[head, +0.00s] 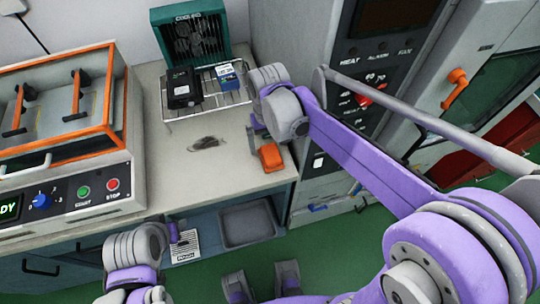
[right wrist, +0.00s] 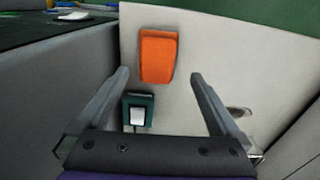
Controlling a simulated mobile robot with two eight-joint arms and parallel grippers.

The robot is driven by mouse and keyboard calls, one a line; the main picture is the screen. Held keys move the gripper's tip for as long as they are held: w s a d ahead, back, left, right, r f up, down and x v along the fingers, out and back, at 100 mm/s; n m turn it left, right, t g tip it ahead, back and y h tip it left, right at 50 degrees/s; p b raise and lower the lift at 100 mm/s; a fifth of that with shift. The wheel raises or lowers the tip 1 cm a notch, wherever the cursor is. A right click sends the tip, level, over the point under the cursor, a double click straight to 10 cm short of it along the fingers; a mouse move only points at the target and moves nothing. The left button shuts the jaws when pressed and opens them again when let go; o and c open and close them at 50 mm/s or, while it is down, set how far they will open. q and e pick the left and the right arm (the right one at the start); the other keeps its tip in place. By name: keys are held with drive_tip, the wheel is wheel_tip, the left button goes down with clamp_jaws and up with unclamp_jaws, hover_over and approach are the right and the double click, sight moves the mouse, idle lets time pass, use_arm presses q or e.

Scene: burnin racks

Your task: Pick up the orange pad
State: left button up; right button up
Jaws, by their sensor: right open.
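The orange pad (head: 271,157) lies on the light counter near its front right corner, beside the tall grey cabinet. In the right wrist view the pad (right wrist: 157,57) is ahead of the fingertips and roughly midway between them. My right gripper (head: 262,146) hangs over that corner, just above and behind the pad in the head view. Its two fingers (right wrist: 160,76) are spread wide, with nothing between them. My left gripper (head: 177,234) is low at the counter's front, away from the pad; its jaw opening is not clear.
A wire rack (head: 205,98) holds a black item (head: 184,88) and a blue box (head: 227,76), before a green fan unit (head: 190,38). A small dark object (head: 207,143) lies left of the pad. An orange-trimmed oven (head: 65,130) stands left; the grey cabinet (head: 290,40) closes the right side.

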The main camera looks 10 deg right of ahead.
sight(271, 153)
drive_tip(key=f, duration=0.6)
drive_tip(key=shift+s+d, duration=0.1)
drive_tip(key=shift+d, duration=0.2)
drive_tip(key=c, duration=1.2)
drive_tip(key=shift+r, duration=0.1)
drive_tip(key=shift+c, duration=0.2)
wheel_tip(271, 153, up, 10)
drive_tip(key=shift+p, duration=0.3)
